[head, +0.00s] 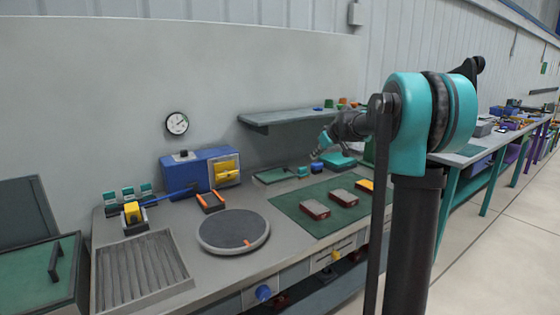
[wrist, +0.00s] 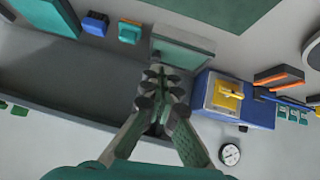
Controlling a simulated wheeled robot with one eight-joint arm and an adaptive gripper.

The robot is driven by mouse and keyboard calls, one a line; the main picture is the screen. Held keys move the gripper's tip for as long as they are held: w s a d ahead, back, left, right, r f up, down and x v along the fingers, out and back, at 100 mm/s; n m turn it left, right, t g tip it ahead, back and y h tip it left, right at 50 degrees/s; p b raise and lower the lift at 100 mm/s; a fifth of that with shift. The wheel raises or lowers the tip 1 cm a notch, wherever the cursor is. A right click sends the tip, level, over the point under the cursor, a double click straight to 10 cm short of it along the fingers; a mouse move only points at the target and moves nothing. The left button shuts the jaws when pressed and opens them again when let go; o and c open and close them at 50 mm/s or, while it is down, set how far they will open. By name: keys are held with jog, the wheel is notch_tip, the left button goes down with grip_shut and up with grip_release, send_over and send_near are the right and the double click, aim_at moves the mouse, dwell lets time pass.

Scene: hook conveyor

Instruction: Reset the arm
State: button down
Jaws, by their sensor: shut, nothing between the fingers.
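My gripper (wrist: 162,85) shows in the wrist view with its two fingers together, shut and empty. In the head view my gripper (head: 316,152) is small and dark, above the back of the workbench near the shelf. My arm stands at the right of the head view, its teal and black joints raised. The gripper holds nothing and hangs apart from the bench top, as far as I can tell.
The workbench (head: 180,258) carries a blue box with a yellow handle (head: 226,169), a round turntable (head: 233,231), a green mat (head: 298,220) with several blocks, and a ribbed tray (head: 140,270). A wall shelf (head: 285,118) is behind the gripper. Open floor lies at the right.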

jog(key=s+f+m, duration=0.1)
jog(key=s+f, duration=0.3)
jog(key=s, duration=0.3)
jog(key=s+f+m+g+h, duration=0.1)
jog(key=s+f, duration=0.3)
jog(key=s, duration=0.3)
jog(key=s+d+f+m, duration=0.1)
jog(key=s+f, duration=0.2)
jog(key=s, duration=0.4)
jog(key=shift+f+g+h, duration=0.4)
jog(key=s+d+f+m, duration=0.1)
jog(key=s+f, duration=0.4)
jog(key=s, duration=0.3)
jog(key=s+d+f+m+g+h, duration=0.1)
jog(key=s+f, duration=0.3)
jog(key=s, duration=0.4)
jog(key=s+d+f+m+g+h, duration=0.1)
jog(key=s+f+m, duration=0.1)
jog(key=s+f, duration=0.3)
jog(key=s, duration=0.4)
jog(key=shift+d+f, duration=0.3)
